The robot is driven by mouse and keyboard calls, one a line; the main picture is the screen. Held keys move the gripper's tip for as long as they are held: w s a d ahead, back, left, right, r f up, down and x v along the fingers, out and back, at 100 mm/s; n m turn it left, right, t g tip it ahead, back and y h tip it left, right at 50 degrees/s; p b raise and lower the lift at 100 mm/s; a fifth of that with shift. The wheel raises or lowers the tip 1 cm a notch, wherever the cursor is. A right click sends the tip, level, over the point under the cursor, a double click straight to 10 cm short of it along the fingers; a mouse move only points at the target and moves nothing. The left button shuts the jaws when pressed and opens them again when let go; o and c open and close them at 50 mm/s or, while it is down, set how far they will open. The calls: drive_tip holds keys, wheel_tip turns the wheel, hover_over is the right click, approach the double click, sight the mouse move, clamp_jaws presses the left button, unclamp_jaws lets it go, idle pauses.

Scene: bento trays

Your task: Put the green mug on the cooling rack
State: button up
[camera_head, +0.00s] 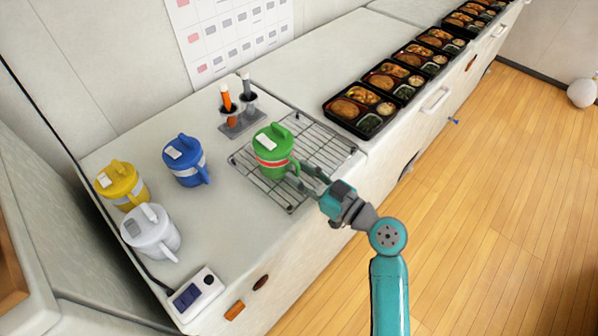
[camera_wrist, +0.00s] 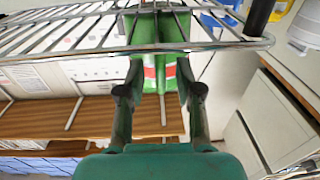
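The green mug (camera_head: 273,152), with a lid and a red and white band, appears to stand upright on the wire cooling rack (camera_head: 325,146), near the rack's middle left. Its handle faces my gripper (camera_head: 306,180), which reaches in from the lower right at the rack's front edge. In the wrist view my gripper (camera_wrist: 161,93) has its two fingers spread apart, with the green mug (camera_wrist: 150,72) in line between and beyond them. I see no clear finger contact. Wires of the cooling rack (camera_wrist: 225,43) cross in front of part of the mug there.
A blue mug (camera_head: 185,160), a yellow mug (camera_head: 122,186) and a white mug (camera_head: 150,234) stand to the left. A holder (camera_head: 238,122) with utensils stands behind the rack. Several bento trays (camera_head: 364,106) line the counter to the right. A small device (camera_head: 196,294) sits front left.

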drive_tip(key=v, duration=1.1)
drive_tip(key=shift+s, duration=0.1)
drive_tip(key=s+d+f+m+t+h, duration=0.1)
drive_tip(key=s+d+f+m+h, duration=0.3)
drive_tip(key=s+f+m+h, duration=0.25)
drive_tip(key=s+d+f+m+t+h, duration=0.25)
drive_tip(key=s+f+m+h, duration=0.2)
drive_tip(key=s+f, duration=0.4)
drive_tip(key=s+d+r+h, duration=0.2)
drive_tip(key=s+d+r, duration=0.1)
drive_tip(key=s, duration=0.6)
drive_tip(key=s+d+r+h, duration=0.2)
drive_tip(key=s+r, duration=0.3)
drive_tip(key=s, duration=0.4)
drive_tip(key=shift+s+d+t, duration=0.35)
drive_tip(key=shift+d+t, duration=0.1)
drive_tip(key=shift+d, duration=0.05)
drive_tip(key=shift+r, duration=0.1)
